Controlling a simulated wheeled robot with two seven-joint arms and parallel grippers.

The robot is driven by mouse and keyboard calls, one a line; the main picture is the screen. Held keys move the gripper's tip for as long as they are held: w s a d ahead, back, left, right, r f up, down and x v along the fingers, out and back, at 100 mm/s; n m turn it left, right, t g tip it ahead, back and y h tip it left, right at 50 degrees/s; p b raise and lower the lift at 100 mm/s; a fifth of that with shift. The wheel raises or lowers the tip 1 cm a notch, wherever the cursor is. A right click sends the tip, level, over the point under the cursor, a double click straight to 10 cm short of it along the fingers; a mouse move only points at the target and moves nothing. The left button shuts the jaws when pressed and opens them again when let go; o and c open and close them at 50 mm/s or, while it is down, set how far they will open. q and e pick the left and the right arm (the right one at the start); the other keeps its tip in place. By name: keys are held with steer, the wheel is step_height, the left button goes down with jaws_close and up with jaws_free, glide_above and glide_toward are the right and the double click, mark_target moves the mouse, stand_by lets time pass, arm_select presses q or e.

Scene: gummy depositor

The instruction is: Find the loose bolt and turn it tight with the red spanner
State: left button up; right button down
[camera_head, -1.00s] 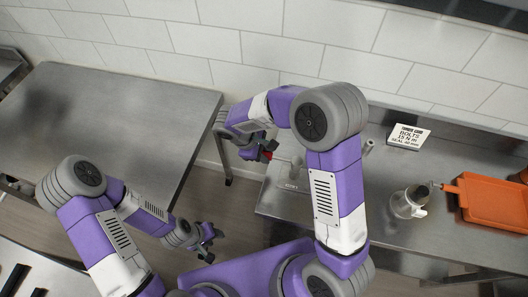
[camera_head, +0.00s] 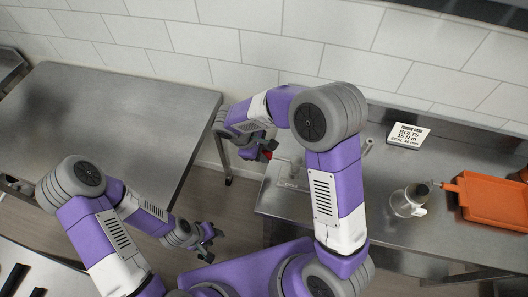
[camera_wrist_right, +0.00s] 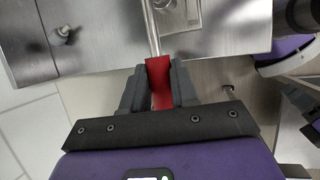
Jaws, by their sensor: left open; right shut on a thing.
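My right gripper (camera_head: 262,150) is shut on the red spanner at the left end of the right-hand steel bench. In the right wrist view the spanner's red handle (camera_wrist_right: 159,82) sits between the fingers, and its silver shaft (camera_wrist_right: 151,28) runs away over the bench to the top edge, so its far end is out of view. A small metal fitting (camera_wrist_right: 63,34), perhaps a bolt, stands on the steel to the left of the shaft. I cannot tell which bolt is loose. My left gripper (camera_head: 208,238) is open and empty, low over the floor gap.
A sign (camera_head: 408,136) about bolts stands on the right bench (camera_head: 375,205). A clear vessel (camera_head: 408,203) and an orange tray (camera_head: 492,200) are farther right. A metal post (camera_head: 367,146) stands behind my right arm. The left table (camera_head: 125,120) is bare.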

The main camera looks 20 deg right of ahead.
steer(key=shift+f+b, duration=0.7)
steer(key=shift+f, duration=0.25)
steer(key=shift+w+d+m, duration=0.15)
steer(key=shift+w+m, duration=0.2)
steer(key=shift+m, duration=0.05)
steer(key=w+d+m+g+y, duration=0.4)
steer(key=d+m+g+y, duration=0.1)
steer(key=d+m, duration=0.8)
steer(key=m, duration=0.3)
steer(key=shift+d+r, duration=0.1)
step_height(320, 180, up, 2)
steer(key=shift+r+p, duration=0.15)
steer(key=shift+p, duration=0.95)
